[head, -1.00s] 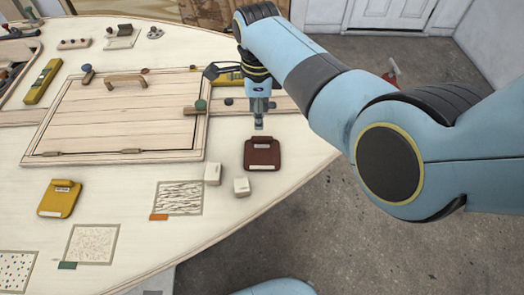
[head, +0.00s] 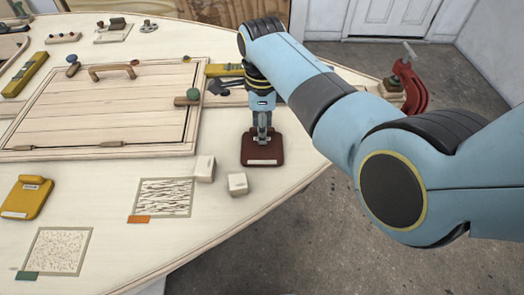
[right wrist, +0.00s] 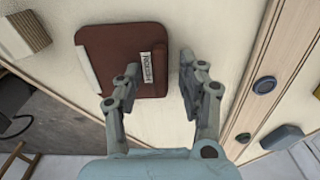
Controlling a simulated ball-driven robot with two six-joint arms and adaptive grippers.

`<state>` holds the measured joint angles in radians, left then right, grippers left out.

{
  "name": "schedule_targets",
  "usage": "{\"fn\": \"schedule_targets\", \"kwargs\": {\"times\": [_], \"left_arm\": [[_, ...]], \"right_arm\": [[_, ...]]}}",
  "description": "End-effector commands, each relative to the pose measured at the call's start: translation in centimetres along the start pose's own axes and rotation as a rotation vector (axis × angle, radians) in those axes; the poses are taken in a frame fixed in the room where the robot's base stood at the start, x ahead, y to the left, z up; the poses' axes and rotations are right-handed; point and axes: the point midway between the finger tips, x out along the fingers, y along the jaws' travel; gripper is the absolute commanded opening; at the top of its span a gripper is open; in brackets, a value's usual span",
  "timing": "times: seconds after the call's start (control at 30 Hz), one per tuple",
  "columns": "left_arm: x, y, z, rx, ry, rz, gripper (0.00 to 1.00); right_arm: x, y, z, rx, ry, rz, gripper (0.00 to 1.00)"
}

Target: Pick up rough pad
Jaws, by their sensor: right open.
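A dark red pad (head: 262,158) lies flat near the curved edge of the pale plywood surface. It also shows in the right wrist view (right wrist: 115,50), with a raised grip bearing a small white label (right wrist: 147,67) whose lettering I cannot read surely. My right gripper (head: 263,136) is above the pad's back edge in the head view. In the right wrist view its fingers (right wrist: 158,70) are apart and empty, one over the pad near the label, the other past the pad's edge. A yellow pad (head: 27,197) lies at far left. My left gripper is not in view.
Two small cream blocks (head: 237,184) sit just left of and in front of the red pad. A striped patch (head: 165,197) and a speckled patch (head: 55,251) lie further left. A wooden hatch (head: 110,105) is behind. A red clamp (head: 412,85) stands at right.

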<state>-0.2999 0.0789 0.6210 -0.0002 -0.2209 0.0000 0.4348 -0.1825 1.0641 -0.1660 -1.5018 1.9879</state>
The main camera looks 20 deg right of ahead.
Motion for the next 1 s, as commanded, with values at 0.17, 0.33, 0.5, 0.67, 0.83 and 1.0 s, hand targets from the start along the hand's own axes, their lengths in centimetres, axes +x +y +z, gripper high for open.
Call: {"fn": "schedule_targets", "kwargs": {"times": [0.17,0.33,0.5,0.67,0.83,1.0], "left_arm": [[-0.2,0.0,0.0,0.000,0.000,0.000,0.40],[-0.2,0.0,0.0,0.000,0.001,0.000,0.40],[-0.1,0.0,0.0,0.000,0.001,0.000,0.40],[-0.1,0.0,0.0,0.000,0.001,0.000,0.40],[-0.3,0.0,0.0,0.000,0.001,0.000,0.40],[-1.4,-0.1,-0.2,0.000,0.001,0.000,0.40]], "right_arm": [[-0.2,0.0,0.0,0.000,-0.001,-0.001,0.40],[-0.2,0.0,0.0,0.000,-0.001,-0.001,0.18],[-0.2,0.0,0.0,0.000,-0.001,-0.001,0.00],[-0.2,0.0,0.0,0.000,-0.001,-0.001,0.00],[-0.4,0.0,0.0,0.000,-0.001,-0.001,0.00],[-1.4,-0.1,0.0,0.000,-0.001,-0.001,0.00]]}}
